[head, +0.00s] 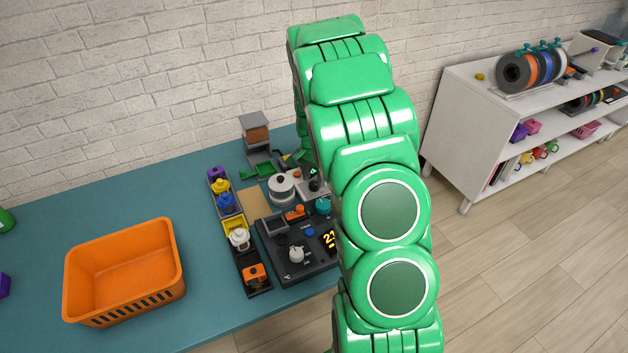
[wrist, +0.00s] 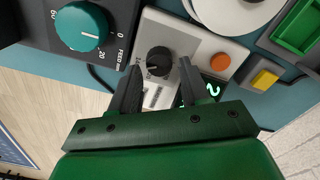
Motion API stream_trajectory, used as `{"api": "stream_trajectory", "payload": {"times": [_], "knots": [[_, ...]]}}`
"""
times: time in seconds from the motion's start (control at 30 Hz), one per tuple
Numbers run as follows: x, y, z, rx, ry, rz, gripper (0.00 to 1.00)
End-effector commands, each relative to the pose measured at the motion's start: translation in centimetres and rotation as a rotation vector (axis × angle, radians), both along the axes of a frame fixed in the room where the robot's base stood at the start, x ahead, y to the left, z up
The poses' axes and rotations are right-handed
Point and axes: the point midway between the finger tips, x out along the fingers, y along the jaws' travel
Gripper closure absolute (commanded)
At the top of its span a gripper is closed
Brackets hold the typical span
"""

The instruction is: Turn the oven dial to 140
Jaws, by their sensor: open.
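My gripper (wrist: 159,72) is open, with one finger on each side of a small black dial (wrist: 158,60) in the wrist view. I cannot tell whether the fingers touch it. The dial sits on a pale grey control box (wrist: 190,42) with an orange button and a green-lit display partly hidden by a finger. In the head view this box (head: 304,180) is partly behind my arm. A white dial (head: 296,253) sits on a dark panel (head: 305,270) marked °C, with a yellow display partly hidden by my arm. No label in view names the oven.
A teal dial (wrist: 82,25) marked FEED is close by at the left of the wrist view. An orange basket (head: 125,272) stands on the blue table (head: 60,220). A narrow tray (head: 236,254) of coloured parts lies beside the dark panel. White shelves (head: 465,110) stand at the right.

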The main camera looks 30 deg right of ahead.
Motion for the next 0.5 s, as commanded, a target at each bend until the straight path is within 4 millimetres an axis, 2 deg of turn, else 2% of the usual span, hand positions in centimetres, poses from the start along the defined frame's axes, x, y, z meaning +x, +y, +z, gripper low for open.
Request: {"api": "stream_trajectory", "payload": {"times": [0.3, 0.5], "knots": [[0.1, 0.0, 4.6, -0.001, -0.002, 0.000, 0.54], [-0.1, 0.0, 5.9, 0.001, 0.003, 0.000, 0.54]]}}
